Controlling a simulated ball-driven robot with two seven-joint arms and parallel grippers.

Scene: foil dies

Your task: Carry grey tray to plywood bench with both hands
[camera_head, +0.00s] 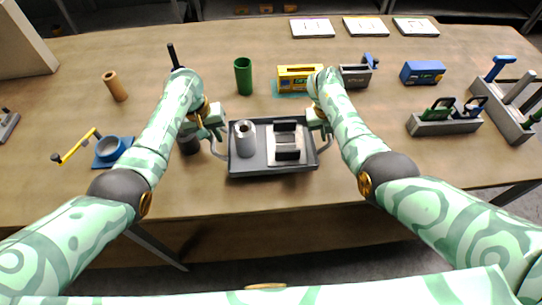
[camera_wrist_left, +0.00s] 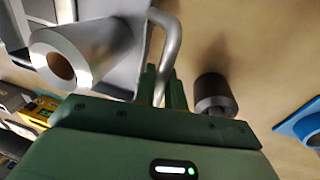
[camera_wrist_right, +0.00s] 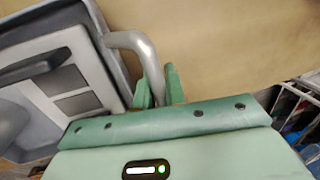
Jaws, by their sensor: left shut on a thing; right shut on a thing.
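The grey tray (camera_head: 262,172) is at the near middle of the wooden bench top (camera_head: 240,197), looking level. It carries a silver hollow cylinder (camera_head: 245,143) at left and a pale plate with black blocks (camera_head: 287,153) at right. My left gripper (camera_head: 217,132) is shut on the tray's left handle, whose grey bar (camera_wrist_left: 172,40) runs between the fingers in the left wrist view. My right gripper (camera_head: 323,128) is shut on the right handle, a bar (camera_wrist_right: 135,42) also seen in the right wrist view. I cannot tell whether the tray touches the bench top.
A dark cylinder (camera_wrist_left: 214,95) stands just left of the tray. Behind are a green cup (camera_head: 243,76), a yellow box (camera_head: 297,77) and a grey block (camera_head: 356,75). A blue ringed fixture (camera_head: 110,150) is left; a grey tool holder (camera_head: 444,126) is right. The bench's near strip is clear.

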